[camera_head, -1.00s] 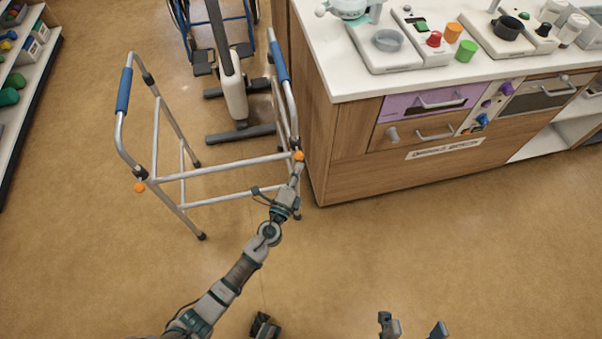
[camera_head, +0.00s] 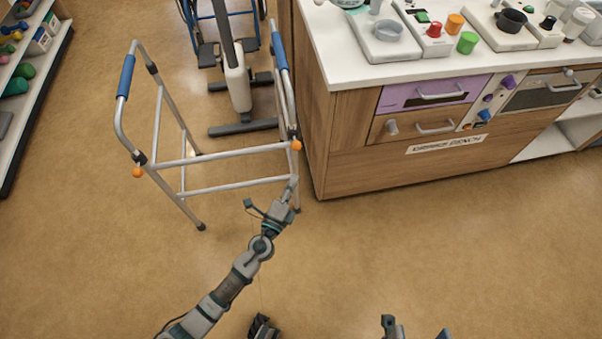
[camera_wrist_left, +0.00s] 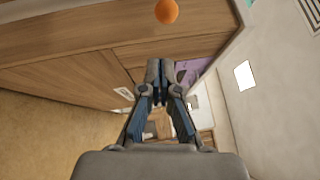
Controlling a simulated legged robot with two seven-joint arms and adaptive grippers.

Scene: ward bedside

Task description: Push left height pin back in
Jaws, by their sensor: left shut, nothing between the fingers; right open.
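A grey metal walker (camera_head: 222,157) with blue hand grips stands on the floor. An orange pin knob (camera_head: 297,145) sits on its right front leg, and a second orange knob (camera_head: 138,172) sits on its left front leg. My left gripper (camera_head: 291,183) is shut and empty, just below the right-hand knob and apart from it. An orange knob (camera_wrist_left: 166,11) shows at the top of the left wrist view, beyond the closed fingertips. How far the knobs stick out is too small to tell. My right gripper (camera_head: 415,328) is open at the bottom edge, partly cut off.
A wooden bench (camera_head: 345,150) with a white top and drawers stands close to the walker's right side. A wheelchair (camera_head: 205,45) and a dark-based stand (camera_head: 240,125) are behind the walker. A shelf (camera_head: 40,95) is at the far left. The front floor is clear.

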